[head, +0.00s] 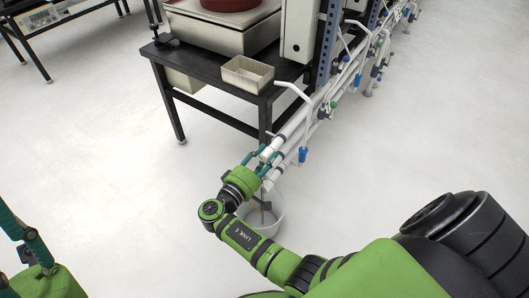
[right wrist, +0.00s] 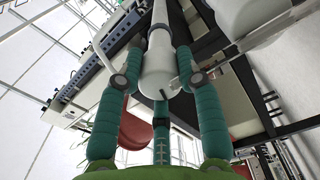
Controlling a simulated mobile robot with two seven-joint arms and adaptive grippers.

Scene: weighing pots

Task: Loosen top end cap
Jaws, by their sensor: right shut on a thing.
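Two white pipes run down from the upper right to the middle of the head view, one above the other. The white top end cap (right wrist: 157,72) on the near end of the top pipe (right wrist: 160,22) sits between the teal fingers of my right gripper (head: 262,157) in the right wrist view. The fingers are shut around it. In the head view the fingers hide most of the cap. The lower pipe (head: 273,176) ends just below my gripper. My left gripper (head: 17,232) is partly in view at the lower left, away from the pipes; its opening is unclear.
A white bucket (head: 272,222) stands on the floor under the pipe ends, partly behind my right arm. A black table (head: 215,88) at the upper middle carries a scale and a small beige tray (head: 247,75). Valves with blue handles (head: 303,155) stick out along the pipes.

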